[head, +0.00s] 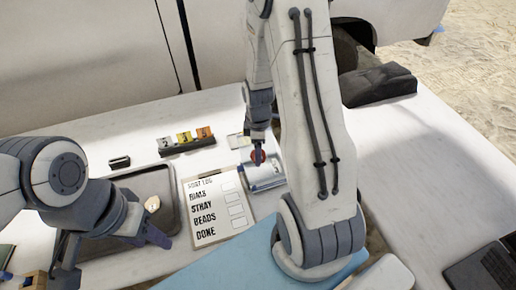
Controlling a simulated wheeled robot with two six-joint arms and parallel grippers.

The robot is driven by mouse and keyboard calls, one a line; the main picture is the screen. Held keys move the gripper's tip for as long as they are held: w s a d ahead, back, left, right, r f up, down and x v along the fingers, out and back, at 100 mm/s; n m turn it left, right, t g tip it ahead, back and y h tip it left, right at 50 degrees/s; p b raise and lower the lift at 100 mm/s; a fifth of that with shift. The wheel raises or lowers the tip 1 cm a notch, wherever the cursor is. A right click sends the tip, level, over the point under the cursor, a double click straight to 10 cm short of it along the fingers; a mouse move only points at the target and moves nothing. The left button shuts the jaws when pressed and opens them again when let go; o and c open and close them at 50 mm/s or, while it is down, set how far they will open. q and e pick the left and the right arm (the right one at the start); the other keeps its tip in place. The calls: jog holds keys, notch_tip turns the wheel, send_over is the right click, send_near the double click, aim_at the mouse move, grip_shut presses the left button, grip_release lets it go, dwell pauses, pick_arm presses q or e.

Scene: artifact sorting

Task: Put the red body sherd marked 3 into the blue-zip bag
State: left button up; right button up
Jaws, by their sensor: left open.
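A red sherd (258,157) is between the fingertips of my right gripper (258,152), which looks shut on it; its mark cannot be read. It is held over a clear bag with blue edging (264,184), which lies on the table right of the clipboard. Whether the sherd touches the bag cannot be told, and my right arm hides the bag's right side. My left gripper (110,254) is open and empty over the near part of the dark tray (164,174).
A pale piece (152,203) lies in the tray. A sort log clipboard (208,232) lies between tray and bag. Numbered coloured markers (186,139) and a small black item (119,162) stand behind. A laptop (484,268) is at right. The right tabletop (425,170) is mostly clear.

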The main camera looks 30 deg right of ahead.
jog(key=b, duration=0.4)
send_over(259, 173)
jog(key=shift+w+f, duration=0.1)
jog(key=shift+f, duration=2.75)
jog(key=o, duration=1)
jog(key=shift+r+p, duration=2.2)
jog(key=shift+p, duration=0.1)
